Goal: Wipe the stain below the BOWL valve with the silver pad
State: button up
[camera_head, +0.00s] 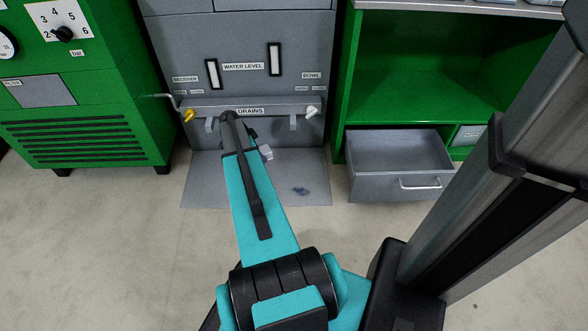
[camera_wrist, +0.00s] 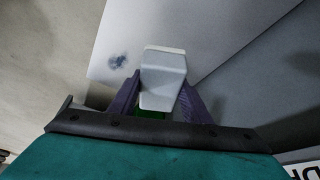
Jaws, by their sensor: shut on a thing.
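The stain (camera_head: 300,190) is a small dark blue smear on the grey floor plate (camera_head: 225,185), below and slightly left of the BOWL valve (camera_head: 312,111), which has a white handle. My gripper (camera_wrist: 160,84) is shut on the silver pad (camera_wrist: 163,66), a pale grey block between its dark fingers. In the head view the pad (camera_head: 266,153) shows beside the end of my arm, up and left of the stain, and my arm hides most of the gripper. In the wrist view the stain (camera_wrist: 117,62) lies left of the pad, apart from it.
A yellow-handled valve (camera_head: 188,115) is at the left of the DRAINS ledge (camera_head: 275,103). An open grey drawer (camera_head: 385,187) juts out right of the plate, below a green shelf (camera_head: 430,70). A green cabinet (camera_head: 85,110) stands at left. The front floor is clear.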

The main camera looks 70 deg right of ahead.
jog(key=s+d+f+m, duration=0.2)
jog(key=s+f, duration=0.2)
jog(key=s, duration=0.3)
jog(key=s+d+f+m+g+y, duration=0.1)
jog(key=s+d+f+m, duration=0.1)
jog(key=s, duration=0.5)
notch_tip(320, 180, down, 3)
jog(key=shift+s+d+r+m+y+p, duration=0.15)
jog(key=shift+s+d+m+y+p, duration=0.15)
jog(key=shift+m, duration=0.2)
